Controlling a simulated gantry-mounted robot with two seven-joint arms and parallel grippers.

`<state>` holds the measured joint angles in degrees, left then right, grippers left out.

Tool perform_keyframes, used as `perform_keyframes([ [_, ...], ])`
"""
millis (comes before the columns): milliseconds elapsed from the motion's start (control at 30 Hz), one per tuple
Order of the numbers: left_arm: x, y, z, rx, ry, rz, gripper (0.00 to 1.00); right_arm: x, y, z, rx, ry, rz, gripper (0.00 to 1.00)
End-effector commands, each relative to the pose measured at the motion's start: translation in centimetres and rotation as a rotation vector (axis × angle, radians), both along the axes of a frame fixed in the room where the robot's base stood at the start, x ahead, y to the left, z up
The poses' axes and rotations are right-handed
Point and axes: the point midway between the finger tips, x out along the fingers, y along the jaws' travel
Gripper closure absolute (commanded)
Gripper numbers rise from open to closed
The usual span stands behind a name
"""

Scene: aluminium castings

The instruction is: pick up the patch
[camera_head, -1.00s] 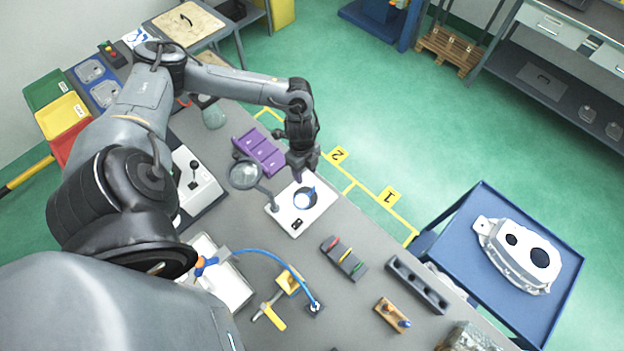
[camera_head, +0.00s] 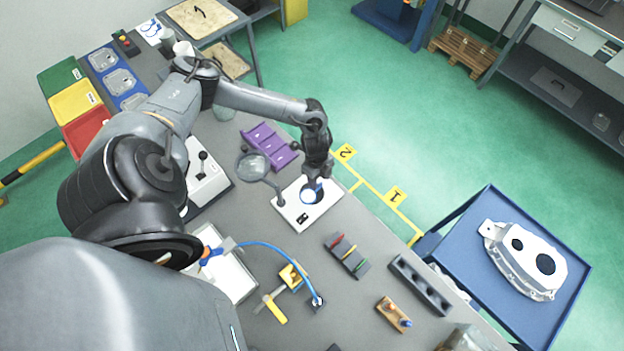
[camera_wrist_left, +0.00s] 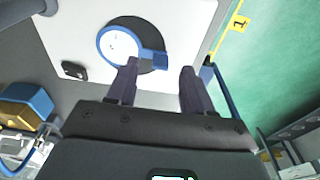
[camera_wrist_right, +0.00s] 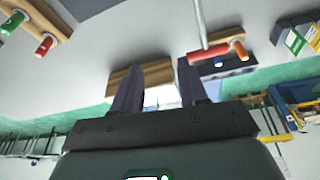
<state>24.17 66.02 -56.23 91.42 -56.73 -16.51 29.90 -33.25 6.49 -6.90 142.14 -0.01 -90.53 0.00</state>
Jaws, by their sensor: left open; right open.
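A round white piece with a blue rim and a blue tab (camera_wrist_left: 119,45), which seems to be the patch, lies on a black disc on a white board. It also shows in the head view (camera_head: 309,195), partly hidden by my left gripper. My left gripper (camera_head: 314,184) is open and points down over it. In the left wrist view its fingertips (camera_wrist_left: 159,67) are spread, with the blue tab showing just beyond the gap between them. I cannot tell whether they touch it. My right gripper (camera_wrist_right: 155,65) is open and empty in the right wrist view; the head view does not show it.
A magnifier (camera_head: 254,167) on a stand and a purple tray (camera_head: 268,145) stand close to my left gripper. A block with coloured pieces (camera_head: 346,255) and a grey slotted rail (camera_head: 420,285) lie nearer. A blue cart (camera_head: 490,208) bears a casting (camera_head: 524,260).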

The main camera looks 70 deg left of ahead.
Motion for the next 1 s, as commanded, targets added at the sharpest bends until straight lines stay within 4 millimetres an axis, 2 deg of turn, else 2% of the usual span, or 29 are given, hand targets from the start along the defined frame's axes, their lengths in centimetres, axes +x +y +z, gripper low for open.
perform_keyframes([
  [133,0.03,-0.18,-1.28,0.0,0.001,0.0,0.49,0.01,-0.01,0.0,0.0,0.0,0.0,0.57],
  [400,0.05,-0.19,-1.53,0.0,0.0,0.0,0.49,0.01,-0.15,-0.03,-0.007,0.0,0.004,0.57],
  [467,0.05,-0.19,-1.52,0.0,0.0,0.0,0.57,0.0,-0.2,-0.05,-0.008,0.0,0.006,0.57],
  [733,0.05,-0.17,-1.5,0.0,0.0,0.0,0.98,0.0,-0.29,-0.06,-0.012,0.0,0.008,0.57],
  [1000,0.05,-0.18,-1.48,0.0,0.0,0.0,1.0,0.0,-0.21,-0.06,-0.009,0.001,0.005,0.57],
])
